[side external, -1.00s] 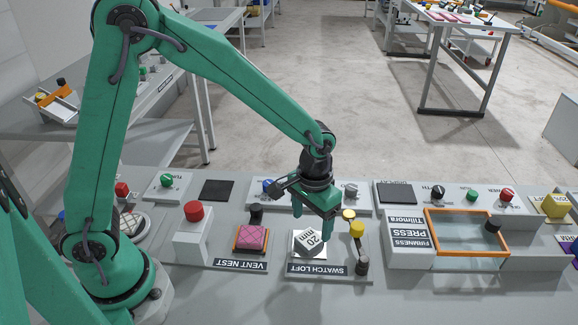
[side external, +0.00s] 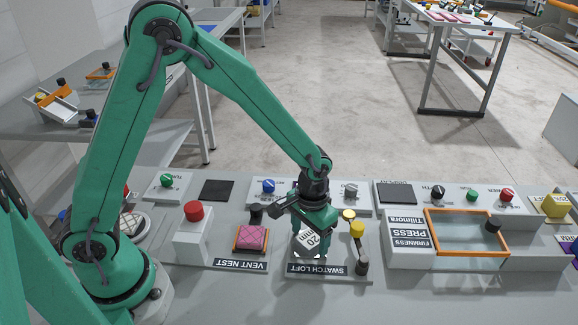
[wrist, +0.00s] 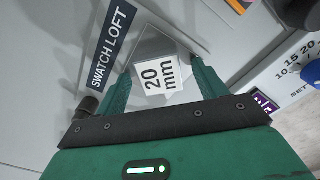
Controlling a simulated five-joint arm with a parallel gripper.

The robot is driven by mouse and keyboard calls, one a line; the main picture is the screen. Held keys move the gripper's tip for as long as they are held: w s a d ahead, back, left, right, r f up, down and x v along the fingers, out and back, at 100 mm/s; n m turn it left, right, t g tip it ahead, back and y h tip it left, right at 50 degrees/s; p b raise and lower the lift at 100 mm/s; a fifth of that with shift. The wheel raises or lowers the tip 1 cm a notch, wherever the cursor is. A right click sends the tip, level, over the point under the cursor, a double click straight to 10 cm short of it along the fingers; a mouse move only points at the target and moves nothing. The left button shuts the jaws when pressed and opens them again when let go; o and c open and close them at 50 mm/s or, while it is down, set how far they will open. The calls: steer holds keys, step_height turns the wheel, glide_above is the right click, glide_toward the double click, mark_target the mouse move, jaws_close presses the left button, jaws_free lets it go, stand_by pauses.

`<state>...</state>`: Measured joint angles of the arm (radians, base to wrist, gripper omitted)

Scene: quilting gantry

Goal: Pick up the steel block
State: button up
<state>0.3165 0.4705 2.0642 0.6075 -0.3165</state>
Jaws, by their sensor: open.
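The steel block (side external: 308,240) is a small grey block with a white top label reading "20 mm". It sits on the pale plate of the SWATCH LOFT station (side external: 316,269). In the wrist view the block (wrist: 160,77) lies between the two green fingers of my gripper (wrist: 160,82), near their tips. In the side view my gripper (side external: 312,238) is low over the block and points down. Its fingers are open, with one on either side of the block. Part of the block is hidden by the fingers in the side view.
A yellow knob (side external: 357,229) and a dark post stand close to the right of the block. The VENT NEST (side external: 239,264) with a pink pad (side external: 252,238) is to the left. The orange-framed press (side external: 467,238) stands further right. Knobbed panels line the back.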

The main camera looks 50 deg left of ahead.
mark_target(310, 239)
steer(key=c, duration=1.4)
steer(key=shift+c, duration=0.2)
steer(key=shift+r, duration=0.2)
steer(key=shift+r, duration=0.55)
step_height(310, 239, up, 3)
steer(key=shift+d+r, duration=0.1)
steer(key=shift+d, duration=0.05)
steer(key=s+d+r, duration=0.6)
steer(key=s+d, duration=0.1)
steer(key=s, duration=0.1)
steer(key=shift+s+d+r, duration=0.2)
steer(key=shift+s, duration=0.2)
